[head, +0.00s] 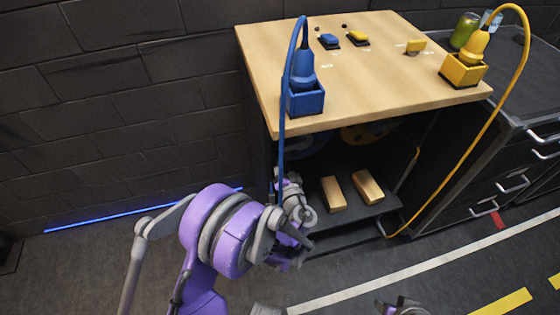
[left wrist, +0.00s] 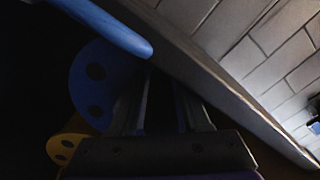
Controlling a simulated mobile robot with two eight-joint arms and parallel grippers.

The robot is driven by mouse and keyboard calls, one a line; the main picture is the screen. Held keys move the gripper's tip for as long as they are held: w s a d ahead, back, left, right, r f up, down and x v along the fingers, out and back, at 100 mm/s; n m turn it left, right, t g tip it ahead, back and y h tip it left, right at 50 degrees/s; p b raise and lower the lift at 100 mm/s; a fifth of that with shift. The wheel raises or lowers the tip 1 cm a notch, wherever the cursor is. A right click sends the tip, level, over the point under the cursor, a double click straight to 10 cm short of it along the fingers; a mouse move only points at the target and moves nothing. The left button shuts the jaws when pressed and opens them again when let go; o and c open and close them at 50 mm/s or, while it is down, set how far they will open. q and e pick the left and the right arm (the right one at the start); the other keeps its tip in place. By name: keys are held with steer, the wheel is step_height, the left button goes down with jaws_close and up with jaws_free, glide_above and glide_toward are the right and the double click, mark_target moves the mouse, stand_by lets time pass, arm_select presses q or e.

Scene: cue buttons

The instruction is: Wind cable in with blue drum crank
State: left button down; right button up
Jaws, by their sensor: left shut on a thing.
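My left arm reaches from the bottom left to the open left side of the cabinet, and its gripper (head: 290,185) is by the hanging blue cable (head: 283,140). In the left wrist view the fingers (left wrist: 160,95) point toward the blue drum (left wrist: 95,75), with a gap between them. They are shut on a part that is dark and mostly hidden, which looks like the blue crank. A rounded blue bar (left wrist: 110,25) crosses the upper left, close to the fingertips. The yellow drum (left wrist: 68,143) is behind. In the head view the blue drum is in shadow under the tabletop.
On the wooden tabletop (head: 380,75) stand a blue socket box (head: 305,100) with its plug and a yellow socket box (head: 463,70). Small blue (head: 328,41) and yellow (head: 358,38) buttons lie behind. Two wooden blocks (head: 333,194) rest on the lower shelf. A yellow cable (head: 470,150) hangs at right.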

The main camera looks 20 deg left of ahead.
arm_select(q)
steer(key=shift+r, duration=0.75)
steer(key=shift+w+p, duration=0.1)
steer(key=shift+p, duration=0.2)
steer(key=c, duration=0.6)
jaws_free()
steer(key=shift+d, duration=0.1)
